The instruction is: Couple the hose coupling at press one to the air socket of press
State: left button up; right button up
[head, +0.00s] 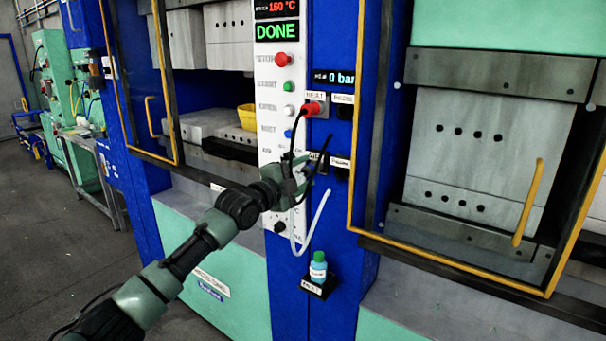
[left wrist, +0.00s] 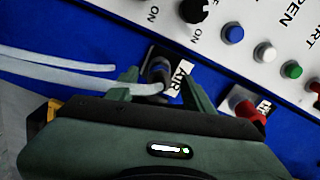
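The hose coupling (left wrist: 160,72) is a dark, short cylinder at the socket labelled AIR (left wrist: 182,78) in the left wrist view. A pale hose (left wrist: 60,73) runs to it from the left. In the head view this white hose (head: 309,232) hangs in a loop beside the control panel. My left gripper (head: 301,176) is at the press column, just right of the panel's buttons. In the left wrist view its fingers (left wrist: 160,88) stand apart on either side of the coupling, with gaps visible. The gripper hides part of the coupling in the head view. My right gripper is not in view.
A red plug (head: 313,108) with a black cable sits in the HEAT socket above. A small teal bottle (head: 318,266) stands on a black ledge below. Yellow-edged press doors flank the column. A yellow object (head: 247,117) lies inside the left press.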

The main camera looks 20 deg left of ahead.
pick_arm(q)
jog(key=shift+s, duration=0.1)
jog(key=b+v, duration=0.2)
jog(key=v, duration=0.5)
jog(key=shift+s+a, duration=0.15)
jog(key=shift+s, duration=0.1)
